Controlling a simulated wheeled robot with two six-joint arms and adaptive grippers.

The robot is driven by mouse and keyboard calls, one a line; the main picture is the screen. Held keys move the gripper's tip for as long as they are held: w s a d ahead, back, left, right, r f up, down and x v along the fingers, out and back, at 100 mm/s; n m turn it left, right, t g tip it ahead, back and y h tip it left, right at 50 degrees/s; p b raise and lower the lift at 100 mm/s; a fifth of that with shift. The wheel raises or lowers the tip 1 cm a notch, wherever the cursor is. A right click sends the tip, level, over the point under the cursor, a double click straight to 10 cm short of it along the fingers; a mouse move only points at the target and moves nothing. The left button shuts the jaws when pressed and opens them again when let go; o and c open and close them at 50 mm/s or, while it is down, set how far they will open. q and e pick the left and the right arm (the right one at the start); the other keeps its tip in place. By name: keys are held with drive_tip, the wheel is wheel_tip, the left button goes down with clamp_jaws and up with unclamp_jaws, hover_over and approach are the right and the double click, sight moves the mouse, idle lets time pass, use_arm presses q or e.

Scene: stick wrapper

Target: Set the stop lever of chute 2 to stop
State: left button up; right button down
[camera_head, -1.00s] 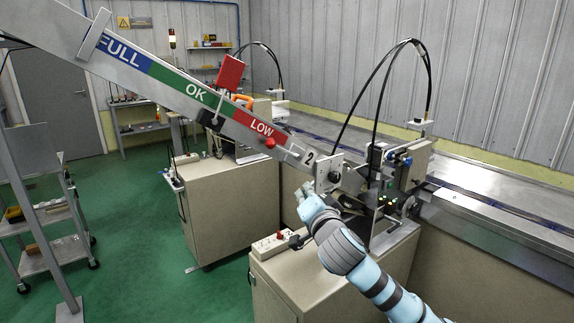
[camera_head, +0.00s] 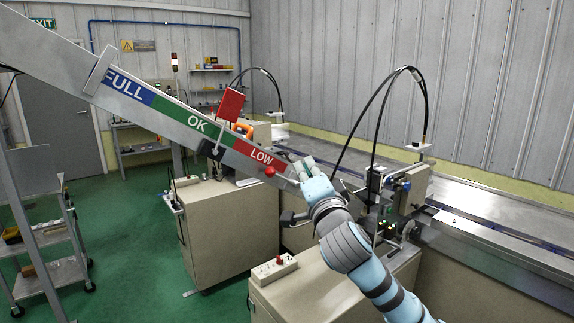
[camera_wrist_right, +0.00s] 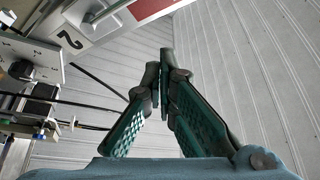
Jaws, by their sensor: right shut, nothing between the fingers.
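The sloped chute (camera_head: 60,58) carries blue FULL, green OK and red LOW bands. A red ball knob (camera_head: 270,171) sits on its lower edge below LOW; it may be the stop lever's knob, and its lever position cannot be told. My right gripper (camera_head: 303,164) is raised at the chute's low end, to the right of the knob, and covers the number plate in the head view. In the wrist view my right gripper (camera_wrist_right: 163,82) is shut and empty, with the "2" plate (camera_wrist_right: 70,38) to its upper left. My left gripper is not in view.
A red flag (camera_head: 231,104) stands above the chute. The machine (camera_head: 412,187) with black hoses is right of my right arm. A grey cart (camera_head: 48,277) stands at left.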

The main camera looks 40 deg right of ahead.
sight(283, 178)
drive_tip(key=w, duration=0.1)
drive_tip(key=w+a+p, duration=0.1)
drive_tip(key=w+a+f+p, duration=0.1)
drive_tip(key=w, duration=0.1)
drive_tip(key=shift+w, duration=0.1)
idle(0.3)
drive_tip(key=shift+d+f, duration=0.1)
drive_tip(key=shift+a+f+n+b, duration=0.2)
drive_tip(key=shift+n+b, duration=0.2)
drive_tip(key=shift+b, duration=0.15)
